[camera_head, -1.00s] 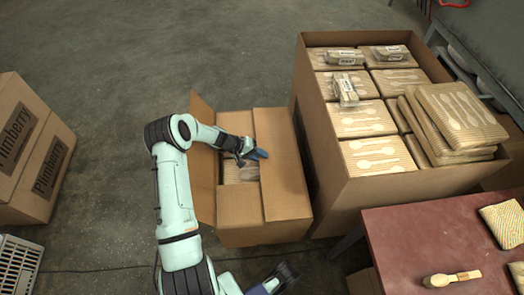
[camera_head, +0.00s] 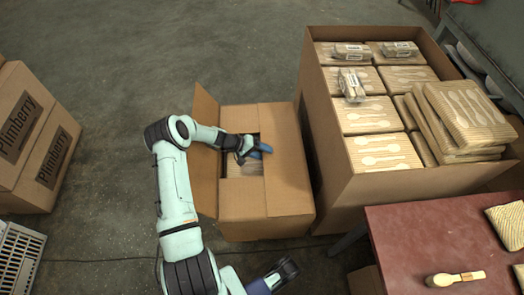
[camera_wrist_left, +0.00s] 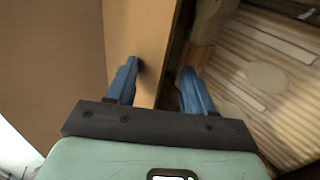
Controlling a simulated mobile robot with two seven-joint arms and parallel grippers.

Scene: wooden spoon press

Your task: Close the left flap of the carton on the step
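The open brown carton (camera_head: 265,229) stands on the floor left of a larger box. Its left flap (camera_head: 206,150) stands up, leaning outward. Its right flap (camera_head: 287,145) lies folded over the top, and the near flap (camera_head: 240,199) lies flat. Wrapped goods show in the gap between them. My left gripper (camera_head: 262,149) is over this gap, at the right flap's inner edge. In the left wrist view my left gripper (camera_wrist_left: 160,85) has its blue fingers apart, with a cardboard edge visible between them; contact is unclear. My right arm's dark end (camera_head: 283,272) shows at the bottom, fingers unclear.
A tall open box (camera_head: 343,203) full of wrapped spoon packs stands close on the right. A red table (camera_head: 410,240) with a wooden spoon brush (camera_head: 455,278) is at lower right. Plimberry cartons (camera_head: 35,140) and a grey crate (camera_head: 18,255) stand left. Floor left of the carton is clear.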

